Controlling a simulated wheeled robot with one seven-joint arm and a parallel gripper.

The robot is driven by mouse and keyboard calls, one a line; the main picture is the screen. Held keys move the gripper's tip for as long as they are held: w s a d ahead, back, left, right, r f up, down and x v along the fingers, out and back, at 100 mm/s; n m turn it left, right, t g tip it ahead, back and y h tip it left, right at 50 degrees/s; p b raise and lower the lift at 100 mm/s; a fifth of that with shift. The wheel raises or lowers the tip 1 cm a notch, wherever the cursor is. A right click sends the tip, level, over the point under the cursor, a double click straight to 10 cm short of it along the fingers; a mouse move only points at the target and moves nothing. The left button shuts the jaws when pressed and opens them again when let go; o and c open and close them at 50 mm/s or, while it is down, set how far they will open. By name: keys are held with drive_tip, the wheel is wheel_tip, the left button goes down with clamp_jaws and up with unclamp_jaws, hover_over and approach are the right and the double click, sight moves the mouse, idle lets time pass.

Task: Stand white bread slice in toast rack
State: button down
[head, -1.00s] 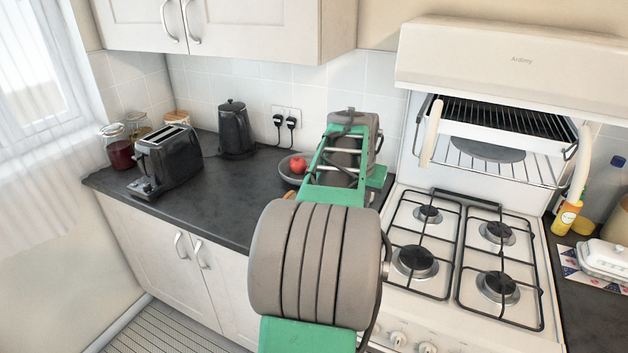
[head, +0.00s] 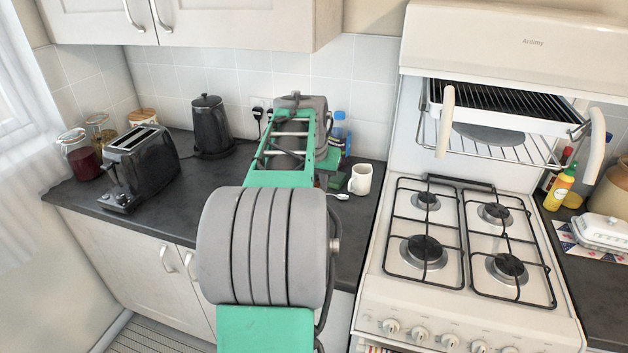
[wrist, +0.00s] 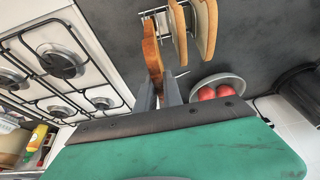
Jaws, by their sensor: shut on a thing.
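In the wrist view my gripper (wrist: 158,92) is shut on a bread slice (wrist: 152,58), seen nearly edge-on with a brown crust; it appears to be the white bread slice, though its face hardly shows. The wire toast rack (wrist: 148,14) is at the top of the wrist view, partly cut off. Two pale slices with brown crusts, one (wrist: 179,32) nearer the held slice and one (wrist: 204,30) further right, stand at the rack. The held slice is left of them, its upper end close to the rack; I cannot tell whether they touch. My arm hides gripper and rack in the head view.
A bowl (wrist: 234,82) with red fruit lies right of my gripper. A white mug (head: 360,179) and spoon (head: 338,195) are on the counter near the stove (head: 452,255). A toaster (head: 140,165) and kettle (head: 210,126) stand left, with bare counter between toaster and arm.

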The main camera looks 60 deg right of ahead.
drive_tip(key=shift+w+f+b, duration=0.1)
drive_tip(key=shift+f+b, duration=1.95)
drive_tip(key=shift+f, duration=1.1)
drive_tip(key=c, duration=1.4)
unclamp_jaws()
drive_tip(key=shift+r+p, duration=2.5)
drive_tip(key=shift+r, duration=1.1)
drive_tip(key=shift+f, duration=0.1)
